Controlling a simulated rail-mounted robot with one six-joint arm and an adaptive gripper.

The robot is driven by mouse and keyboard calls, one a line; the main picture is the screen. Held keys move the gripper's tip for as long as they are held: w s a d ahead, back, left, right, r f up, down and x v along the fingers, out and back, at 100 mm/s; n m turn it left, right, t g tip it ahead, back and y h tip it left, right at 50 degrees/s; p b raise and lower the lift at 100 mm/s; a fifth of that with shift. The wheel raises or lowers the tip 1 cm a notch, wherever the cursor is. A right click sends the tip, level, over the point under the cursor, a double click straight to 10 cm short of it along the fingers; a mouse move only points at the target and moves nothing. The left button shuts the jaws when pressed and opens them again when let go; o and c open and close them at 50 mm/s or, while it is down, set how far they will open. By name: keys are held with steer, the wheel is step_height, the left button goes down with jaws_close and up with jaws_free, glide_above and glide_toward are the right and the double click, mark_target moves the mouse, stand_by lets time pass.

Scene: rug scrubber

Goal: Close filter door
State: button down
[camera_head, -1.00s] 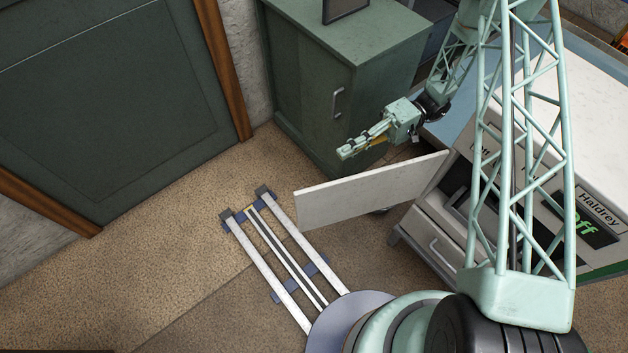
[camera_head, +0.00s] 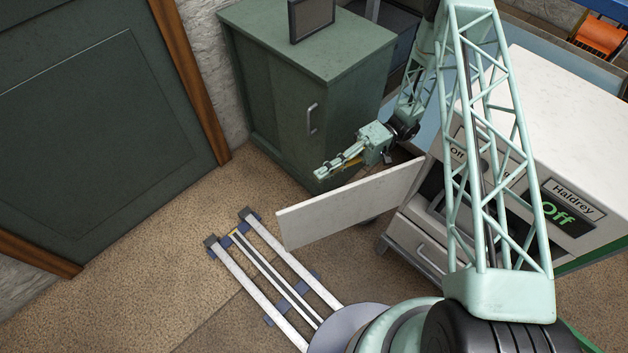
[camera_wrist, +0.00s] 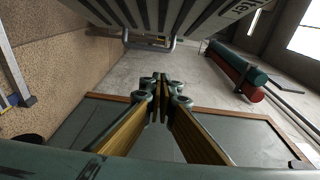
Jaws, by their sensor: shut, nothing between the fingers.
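The filter door (camera_head: 352,205) is a white flat panel standing open, swung out from the front of the white Haldrey machine (camera_head: 580,140). My gripper (camera_head: 322,173) is shut and empty. In the head view it appears just beyond the door's upper edge, on the far side from the camera, with no contact visible. In the wrist view my gripper's fingers (camera_wrist: 162,82) meet at the middle. A striped grey panel (camera_wrist: 185,15) fills the top of that view; I cannot tell whether it is the door. Part of the machine's front is hidden behind my arm.
A green cabinet (camera_head: 285,110) with a dark framed object (camera_head: 311,18) on top stands close behind my gripper. A drawer (camera_head: 415,245) sits below the door's hinge side. Carpet (camera_head: 150,280) is clear at the left. Red and teal cylinders (camera_wrist: 238,72) show in the wrist view.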

steer(key=s+d+b+x, duration=0.1)
steer(key=s+b+x, duration=0.1)
steer(key=x, duration=1)
steer(key=shift+s+d, duration=0.2)
steer(key=shift+s, duration=0.05)
steer(key=shift+s, duration=0.2)
steer(key=shift+s+d+n+g, duration=0.2)
steer(key=shift+s+n+g, duration=0.15)
steer(key=shift+s, duration=0.35)
steer(key=shift+s+h, duration=0.1)
steer(key=shift+h, duration=0.2)
